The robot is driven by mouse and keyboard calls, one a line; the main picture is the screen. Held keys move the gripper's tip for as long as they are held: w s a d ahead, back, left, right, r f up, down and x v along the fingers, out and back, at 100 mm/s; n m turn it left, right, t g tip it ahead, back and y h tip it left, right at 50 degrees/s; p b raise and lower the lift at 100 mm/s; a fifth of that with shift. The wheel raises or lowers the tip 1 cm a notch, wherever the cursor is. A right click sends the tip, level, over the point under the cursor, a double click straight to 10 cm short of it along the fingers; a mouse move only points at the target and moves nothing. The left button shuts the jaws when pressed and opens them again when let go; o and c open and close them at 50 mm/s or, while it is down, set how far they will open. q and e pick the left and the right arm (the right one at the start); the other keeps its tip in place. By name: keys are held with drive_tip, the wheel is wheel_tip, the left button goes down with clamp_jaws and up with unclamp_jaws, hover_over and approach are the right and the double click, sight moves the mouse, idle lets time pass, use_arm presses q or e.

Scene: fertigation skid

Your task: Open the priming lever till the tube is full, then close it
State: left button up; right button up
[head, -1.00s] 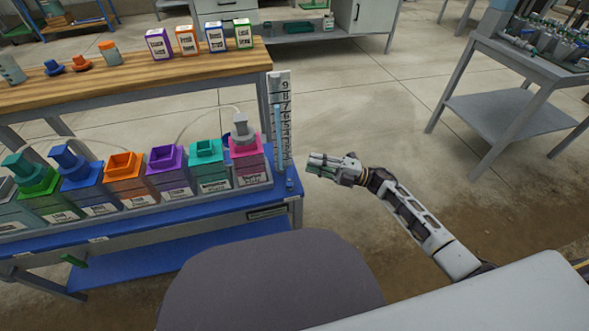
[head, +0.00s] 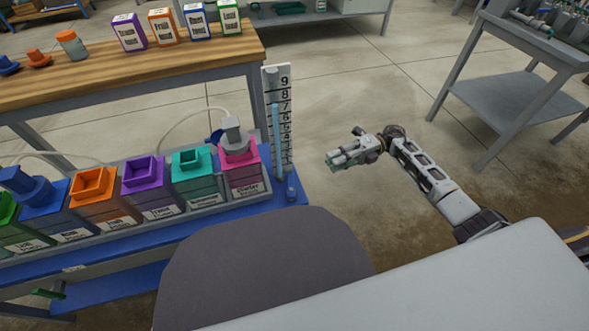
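The clear upright tube (head: 276,140) stands at the right end of the blue bench, against a white scale board (head: 285,88) with black numbers. Light blue liquid in it reaches roughly between the 7 and 8 marks. A small blue-grey fitting (head: 291,190) sits at the tube's foot; I cannot tell whether it is the priming lever. A green handle (head: 48,293) sticks out below the bench's front edge at the lower left. My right gripper (head: 331,160) hangs empty over the floor, right of the tube and apart from it. Its finger opening is unclear. My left gripper is out of view.
A row of coloured tanks stands on the blue bench (head: 110,265), ending with a pink tank (head: 240,180) beside the tube. A wooden shelf (head: 180,65) with boxes is behind. A grey table (head: 520,100) stands at the right. Floor between is clear.

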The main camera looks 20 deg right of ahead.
sight(297, 184)
drive_tip(key=shift+d, duration=0.1)
idle(0.5)
drive_tip(key=a+b, duration=0.1)
drive_tip(key=a, duration=0.3)
drive_tip(key=s+a+b, duration=0.1)
drive_tip(key=a, duration=0.4)
drive_tip(key=s+a+b, duration=0.1)
drive_tip(key=a, duration=0.3)
drive_tip(key=shift+s+a, duration=0.15)
drive_tip(key=shift+a, duration=0.15)
clamp_jaws()
